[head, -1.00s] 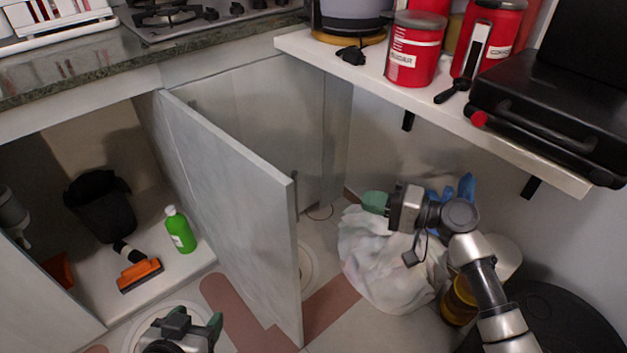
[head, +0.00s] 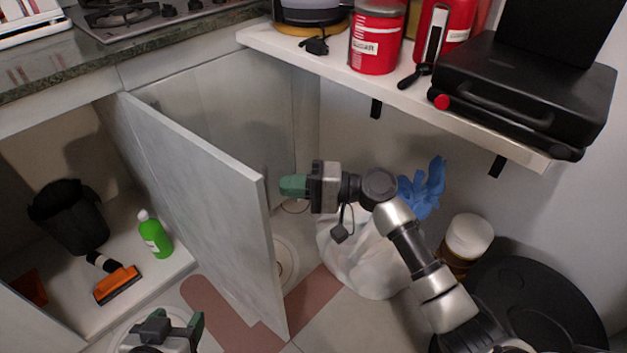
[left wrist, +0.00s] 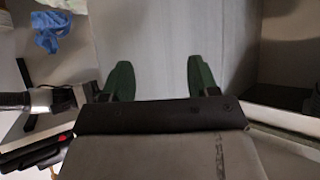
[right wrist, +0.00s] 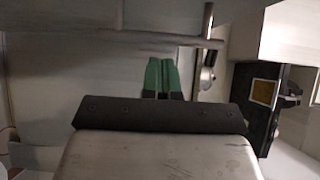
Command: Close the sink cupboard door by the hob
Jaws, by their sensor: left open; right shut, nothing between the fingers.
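The grey sink cupboard door (head: 205,205) stands wide open in the head view, hinged at its left edge below the hob (head: 150,12). My right gripper (head: 293,186) is shut and empty, to the right of the door's free edge and apart from it in the picture. In the right wrist view its green fingers (right wrist: 161,76) are together in front of a grey panel with a bar-like handle (right wrist: 160,42). My left gripper (head: 172,328) is low at the front, left of the door. In the left wrist view its fingers (left wrist: 160,80) are apart, facing a pale grey panel (left wrist: 160,40).
The open cupboard holds a black bin (head: 68,215), a green bottle (head: 155,234) and an orange brush (head: 117,284). A white shelf (head: 400,95) juts out above my right arm. A white bag (head: 350,255), blue gloves (head: 425,188) and a round black lid (head: 535,300) are on the right.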

